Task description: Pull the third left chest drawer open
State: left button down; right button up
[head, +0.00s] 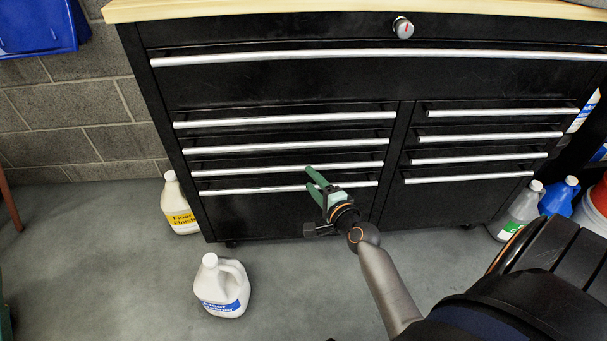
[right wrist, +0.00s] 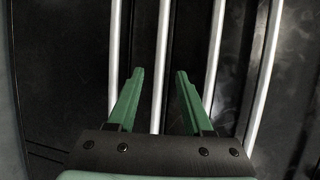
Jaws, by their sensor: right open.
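The black tool chest (head: 290,215) has a left column of drawers with long silver handles, all of which look shut. The third left drawer's handle (head: 250,171) is the second bar from the bottom. My right gripper (head: 311,178) has green fingers, open and empty, at the right part of this handle and the one below. In the right wrist view, the third handle (right wrist: 162,60) runs between the open fingers (right wrist: 160,74). I cannot tell whether the fingertips reach around it or stop short of it. My left gripper is not in view.
The fourth left handle (head: 240,190) lies close below. A right column of drawers (head: 490,137) is beside it. White jugs stand on the floor, one in front (head: 222,285) and one at the chest's left side (head: 180,203). Bottles (head: 520,208) stand at right. Floor in front is mostly clear.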

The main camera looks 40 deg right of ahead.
aim_at(301, 170)
jog(key=shift+b+x, duration=0.65)
jog(key=shift+x, duration=1.9)
jog(key=shift+c, duration=0.3)
grip_shut()
